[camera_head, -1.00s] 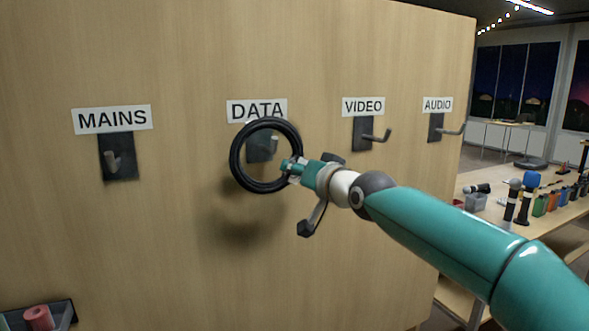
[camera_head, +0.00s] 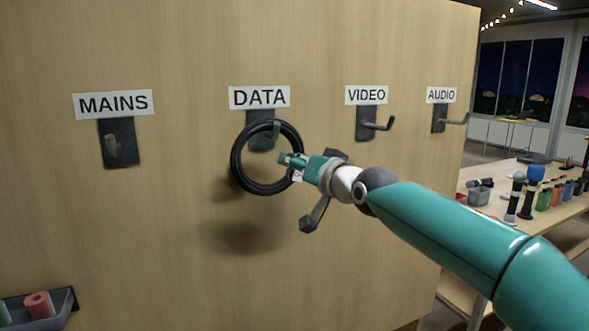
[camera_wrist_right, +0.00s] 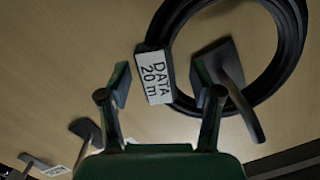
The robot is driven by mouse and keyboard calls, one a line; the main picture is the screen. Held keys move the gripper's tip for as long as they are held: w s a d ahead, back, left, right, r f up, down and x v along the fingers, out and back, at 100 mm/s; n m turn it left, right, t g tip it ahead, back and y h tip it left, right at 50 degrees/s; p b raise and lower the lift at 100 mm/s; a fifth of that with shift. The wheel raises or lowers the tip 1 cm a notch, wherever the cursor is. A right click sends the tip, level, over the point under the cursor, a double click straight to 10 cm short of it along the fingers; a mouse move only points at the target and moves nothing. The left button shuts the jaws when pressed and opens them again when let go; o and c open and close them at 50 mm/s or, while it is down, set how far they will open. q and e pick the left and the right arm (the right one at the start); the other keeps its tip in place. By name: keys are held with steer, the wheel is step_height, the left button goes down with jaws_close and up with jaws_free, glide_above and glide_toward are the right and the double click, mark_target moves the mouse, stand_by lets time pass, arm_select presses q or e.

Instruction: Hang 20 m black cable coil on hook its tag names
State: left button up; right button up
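The black cable coil (camera_head: 237,172) hangs upright against the panel at the DATA hook (camera_head: 276,131), its ring around the hook. In the right wrist view the hook's prong (camera_wrist_right: 240,100) crosses in front of the coil (camera_wrist_right: 296,38). The tag (camera_wrist_right: 154,78) reads "DATA 20 m". The DATA sign (camera_head: 259,97) is above the hook. My right gripper (camera_head: 290,163) is at the coil's right side. In the right wrist view its fingers (camera_wrist_right: 160,86) stand apart on either side of the tag, with gaps showing. My left gripper is out of view.
Other hooks are empty: MAINS (camera_head: 117,145) on the left, VIDEO (camera_head: 378,125) and AUDIO (camera_head: 455,121) on the right. A grey tray (camera_head: 60,312) with a red roll (camera_head: 39,304) is at lower left. A table with microphones (camera_head: 513,200) stands beyond the panel's right edge.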

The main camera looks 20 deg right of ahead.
steer(key=shift+f, duration=0.15)
steer(key=shift+s, duration=0.1)
steer(key=s+d+r+b, duration=0.1)
steer(key=s+b, duration=0.1)
steer(key=s, duration=1.7)
steer(key=shift+s+d+r, duration=0.15)
steer(key=shift+s+d, duration=0.1)
steer(key=shift+s, duration=0.1)
